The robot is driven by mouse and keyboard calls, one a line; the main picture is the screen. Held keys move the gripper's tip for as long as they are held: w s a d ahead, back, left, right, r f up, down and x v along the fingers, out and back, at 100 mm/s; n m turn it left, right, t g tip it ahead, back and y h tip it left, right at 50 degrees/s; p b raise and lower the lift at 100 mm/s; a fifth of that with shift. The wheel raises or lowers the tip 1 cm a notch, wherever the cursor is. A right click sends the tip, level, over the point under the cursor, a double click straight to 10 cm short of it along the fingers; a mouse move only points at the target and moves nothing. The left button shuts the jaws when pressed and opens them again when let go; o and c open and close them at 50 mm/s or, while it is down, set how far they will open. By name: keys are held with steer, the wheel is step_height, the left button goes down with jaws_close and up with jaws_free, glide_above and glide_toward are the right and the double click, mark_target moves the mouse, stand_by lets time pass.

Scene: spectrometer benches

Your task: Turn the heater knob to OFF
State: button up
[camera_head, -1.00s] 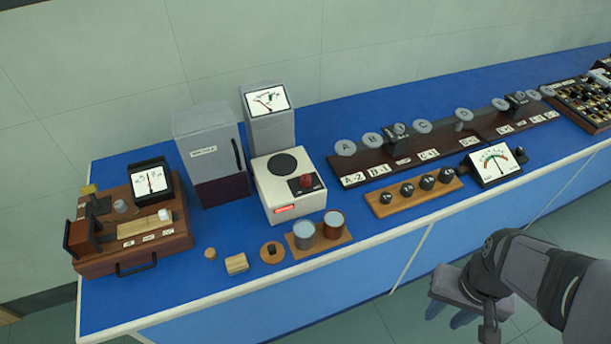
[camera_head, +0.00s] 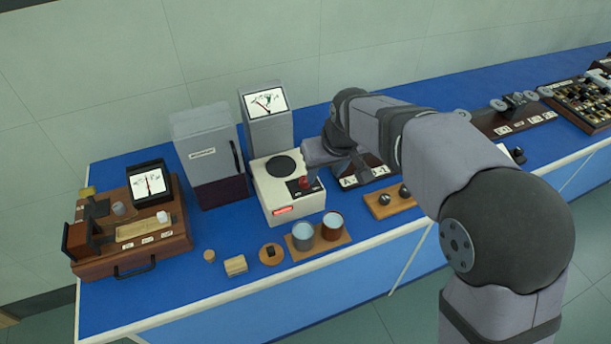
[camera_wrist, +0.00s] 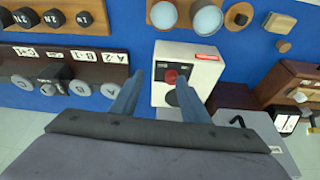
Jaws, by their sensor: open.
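The heater is a cream box (camera_head: 275,205) with a round black plate (camera_head: 281,166) on top and a lit red display (camera_head: 284,211) in front. Its red knob (camera_head: 304,183) sits on a dark panel at the right of the top. In the wrist view, the knob (camera_wrist: 171,76) lies between the two blue fingers of my gripper (camera_wrist: 160,82), nearer the right finger. My gripper is open and empty above the heater. I cannot tell whether a finger touches the knob, and the knob's labels are too small to read.
Two metal cups (camera_head: 320,234) stand on a wooden tray before the heater. A grey meter box (camera_head: 268,118) and a grey cabinet (camera_head: 208,155) stand behind and left. A letter-marked rack (camera_head: 363,176) is close on the right, partly hidden by my arm.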

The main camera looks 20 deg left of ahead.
mark_target(305, 179)
steer(key=shift+n, duration=0.3)
steer(key=shift+w+a+f+p, duration=0.3)
steer(key=shift+a+f+p, duration=0.1)
steer(key=shift+a+f, duration=0.6)
steer(key=shift+w+a+f+p, duration=0.35)
steer(key=shift+a+f, duration=0.5)
steer(key=shift+f, duration=0.2)
steer(key=shift+w+a+f+p, duration=0.25)
steer(key=shift+a+f+p, duration=0.15)
steer(key=shift+a+f, duration=0.6)
steer(key=shift+d, duration=0.1)
jaws_close()
